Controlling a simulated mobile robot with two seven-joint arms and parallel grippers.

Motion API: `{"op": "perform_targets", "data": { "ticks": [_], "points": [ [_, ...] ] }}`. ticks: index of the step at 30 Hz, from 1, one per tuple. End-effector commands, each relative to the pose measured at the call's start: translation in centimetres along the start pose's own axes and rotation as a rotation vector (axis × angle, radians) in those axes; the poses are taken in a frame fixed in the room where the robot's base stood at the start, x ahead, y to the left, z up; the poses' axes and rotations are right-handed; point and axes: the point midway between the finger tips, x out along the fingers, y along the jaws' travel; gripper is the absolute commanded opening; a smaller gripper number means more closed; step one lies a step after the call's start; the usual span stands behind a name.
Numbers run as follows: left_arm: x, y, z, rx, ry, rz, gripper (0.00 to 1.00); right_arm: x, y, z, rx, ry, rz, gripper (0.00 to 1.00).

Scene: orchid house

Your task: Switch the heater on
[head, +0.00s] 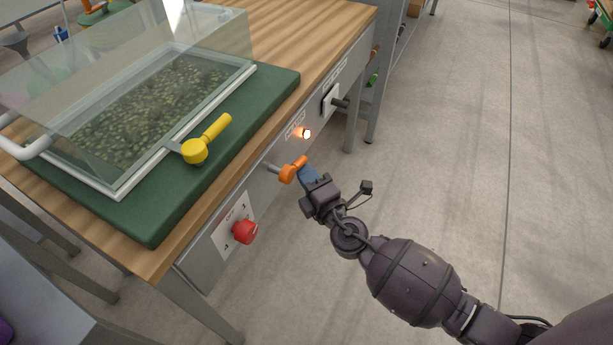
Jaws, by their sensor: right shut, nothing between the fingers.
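An orange lever handle (293,169) sticks out of the grey front panel (262,187) of the bench. My right gripper (308,174) is shut with nothing between its fingers, its tips at or right beside the free end of the orange handle. I cannot tell whether they touch. A small lamp (306,133) on the panel, above and right of the handle, glows orange beside a label too small to read. The heater itself is not clearly identifiable. My left gripper is out of view.
A red knob (244,231) sits on a white plate lower left on the panel. A dark lever (340,103) is farther right. A glass case (140,110) with a yellow handle (206,140) stands on a green mat (150,228). The floor (450,150) to the right is clear.

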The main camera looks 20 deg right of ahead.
Motion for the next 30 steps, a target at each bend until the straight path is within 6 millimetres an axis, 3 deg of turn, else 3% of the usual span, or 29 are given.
{"op": "perform_targets", "data": {
  "ticks": [12,30],
  "points": [
    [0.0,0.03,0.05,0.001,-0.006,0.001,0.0,0.11,0.52,0.07,-0.173,0.002,0.116,0.0],
    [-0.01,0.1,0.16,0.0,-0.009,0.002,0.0,0.11,0.62,0.13,-0.216,0.001,0.145,0.0]
  ]
}}
